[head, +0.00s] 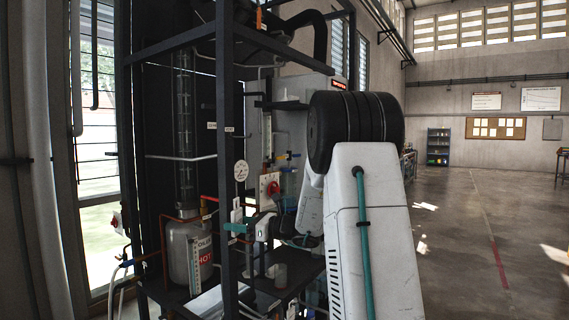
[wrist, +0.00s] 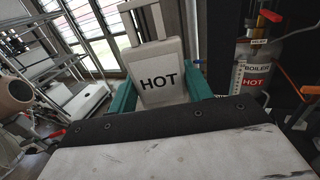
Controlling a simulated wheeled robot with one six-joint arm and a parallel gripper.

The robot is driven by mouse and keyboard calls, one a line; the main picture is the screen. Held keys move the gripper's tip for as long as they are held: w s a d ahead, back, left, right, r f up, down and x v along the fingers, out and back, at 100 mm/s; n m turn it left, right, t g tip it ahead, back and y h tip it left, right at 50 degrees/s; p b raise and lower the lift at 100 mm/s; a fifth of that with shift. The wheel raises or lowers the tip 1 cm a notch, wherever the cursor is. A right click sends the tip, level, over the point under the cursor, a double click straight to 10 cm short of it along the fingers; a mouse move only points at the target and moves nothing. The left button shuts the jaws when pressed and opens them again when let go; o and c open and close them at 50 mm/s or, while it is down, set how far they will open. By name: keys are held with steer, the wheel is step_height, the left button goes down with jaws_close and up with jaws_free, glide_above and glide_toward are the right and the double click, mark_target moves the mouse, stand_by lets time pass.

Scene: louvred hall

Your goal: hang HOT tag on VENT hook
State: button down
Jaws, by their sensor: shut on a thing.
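My gripper (wrist: 158,82) is shut on the HOT tag (wrist: 160,65), a white plate with black letters and a frame-like loop on top. In the wrist view the tag stands up between the teal fingers. In the head view my gripper (head: 236,227) is at the rig's front post, with a small white piece, likely the tag (head: 237,213), above the teal fingers. I cannot make out a VENT label or its hook in either view. Small pale labels (head: 229,129) high on the rig are too small to read.
The dark rig frame (head: 228,180) has upright posts close to my gripper. A metal tank (head: 183,250) with a red HOT label stands at its left; the tank's BOILER label (wrist: 257,70) shows in the wrist view. A gauge (head: 241,170) sits above my gripper. Open floor (head: 480,220) lies right.

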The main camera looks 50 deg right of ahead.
steer(key=s+d+r+m+t+h, duration=0.1)
steer(key=s+d+r+h, duration=0.2)
steer(key=r, duration=0.4)
steer(key=s+d+r+m+h, duration=0.1)
steer(key=s+d+r+m, duration=0.1)
steer(key=s+r, duration=0.3)
steer(key=s+d+r+m+t+h, duration=0.1)
steer(key=s+d+r+h, duration=0.15)
steer(key=r, duration=0.55)
steer(key=w, duration=0.7)
steer(key=shift+w+a+y, duration=0.35)
steer(key=shift+w+a, duration=0.2)
steer(key=shift+w, duration=1.1)
steer(key=shift+w+a, duration=0.15)
steer(key=shift+w, duration=1.1)
steer(key=shift+w+a, duration=0.2)
steer(key=shift+w, duration=1.1)
steer(key=shift+f, duration=0.25)
steer(key=shift+f, duration=0.45)
